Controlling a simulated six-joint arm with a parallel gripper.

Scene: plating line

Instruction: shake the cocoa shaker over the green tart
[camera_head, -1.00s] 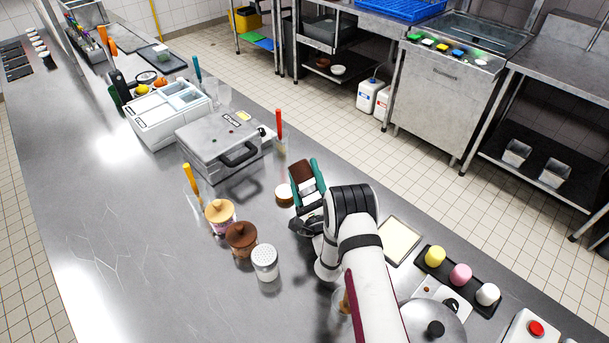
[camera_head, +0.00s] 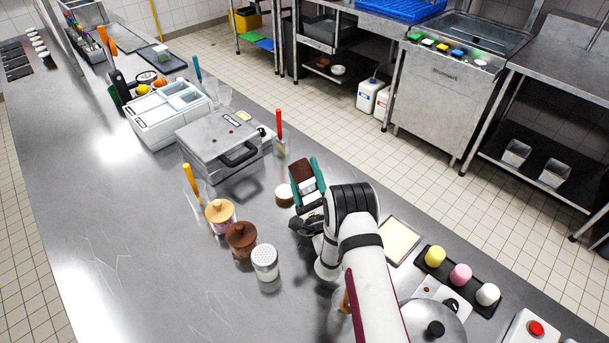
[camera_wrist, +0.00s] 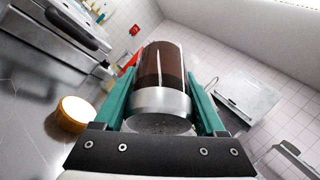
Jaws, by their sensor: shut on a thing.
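My gripper (camera_head: 309,183) is shut on the cocoa shaker (camera_head: 301,169), held above the counter. In the wrist view the shaker (camera_wrist: 160,75) is a clear cylinder with dark brown contents and a silver end towards the camera, between my teal fingers (camera_wrist: 163,105). It looks tilted; the exact angle is hard to tell. A small round tart-like thing (camera_head: 284,194) with a tan side and pale top stands on the counter left of my gripper. It also shows in the wrist view (camera_wrist: 76,113). No green top is plain to see; my arm hides part of the counter.
A white-topped shaker (camera_head: 265,262), a brown-lidded jar (camera_head: 241,238) and a tan-lidded jar (camera_head: 220,215) stand front left. A grey press (camera_head: 222,145) is behind. A black tray (camera_head: 474,292) with yellow, pink and white cylinders lies right. The counter's left side is clear.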

